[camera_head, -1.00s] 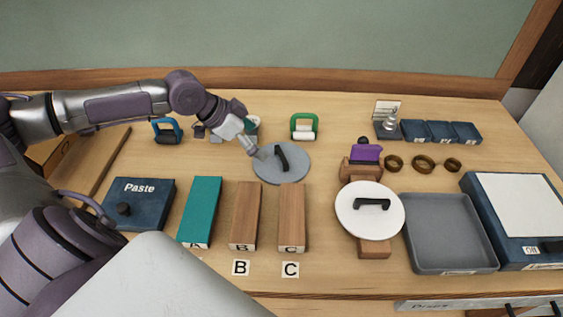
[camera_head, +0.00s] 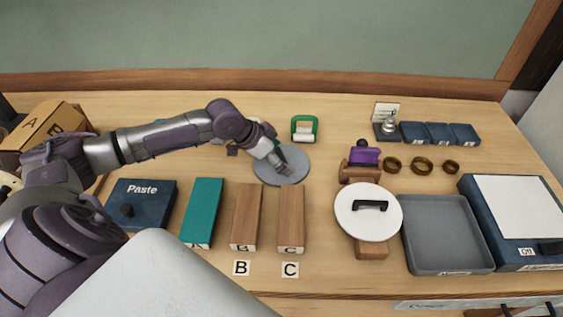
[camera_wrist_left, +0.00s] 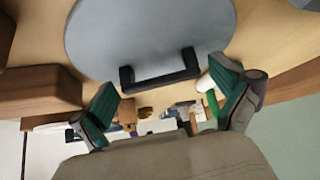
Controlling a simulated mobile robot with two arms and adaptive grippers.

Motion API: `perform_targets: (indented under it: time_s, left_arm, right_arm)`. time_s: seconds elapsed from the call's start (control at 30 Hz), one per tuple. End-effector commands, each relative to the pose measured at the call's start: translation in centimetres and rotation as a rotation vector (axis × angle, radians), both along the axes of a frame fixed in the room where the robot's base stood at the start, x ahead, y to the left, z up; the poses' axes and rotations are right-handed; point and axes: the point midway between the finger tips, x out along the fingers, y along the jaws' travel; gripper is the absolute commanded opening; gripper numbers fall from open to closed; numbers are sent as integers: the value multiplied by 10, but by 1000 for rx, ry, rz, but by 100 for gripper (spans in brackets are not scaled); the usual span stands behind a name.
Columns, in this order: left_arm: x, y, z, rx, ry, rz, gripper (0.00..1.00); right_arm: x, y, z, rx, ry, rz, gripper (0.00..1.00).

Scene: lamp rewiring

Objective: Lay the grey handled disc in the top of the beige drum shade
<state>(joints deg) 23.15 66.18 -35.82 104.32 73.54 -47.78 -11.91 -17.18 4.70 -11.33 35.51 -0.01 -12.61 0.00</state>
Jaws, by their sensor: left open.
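The grey disc (camera_head: 296,177) lies flat on the table behind the wooden blocks. My left gripper (camera_head: 280,163) is over it and hides its handle in the head view. In the left wrist view the grey disc (camera_wrist_left: 110,35) fills the top, and its black bar handle (camera_wrist_left: 160,70) shows between the spread green-padded fingers of my left gripper (camera_wrist_left: 164,82). The gripper is open and empty; whether a finger touches the handle I cannot tell. I cannot make out a beige drum shade in either view. My right gripper is not in view.
A white disc (camera_head: 350,220) with a black handle sits on a wooden stand at centre right. Teal (camera_head: 203,215) and wooden blocks (camera_head: 291,215) stand in front. A grey tray (camera_head: 445,235) is at right.

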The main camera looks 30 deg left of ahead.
Motion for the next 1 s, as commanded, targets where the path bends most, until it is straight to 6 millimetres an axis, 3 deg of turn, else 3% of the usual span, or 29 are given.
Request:
perform_targets:
  time_s: [0.07, 0.47, 0.77, 1.0]
  left_arm:
    - [0, 0, 0, 0, 0, 0, 98]
    - [0, 0, 1, -1, -1, 0, 32]
    - [0, 1, 4, 1, -2, 0, 30]
    - [1, 1, 31, -1, -6, 0, 30]
  right_arm:
    - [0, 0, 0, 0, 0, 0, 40]
    - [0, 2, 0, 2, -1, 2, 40]
    - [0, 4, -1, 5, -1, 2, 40]
    - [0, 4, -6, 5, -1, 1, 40]
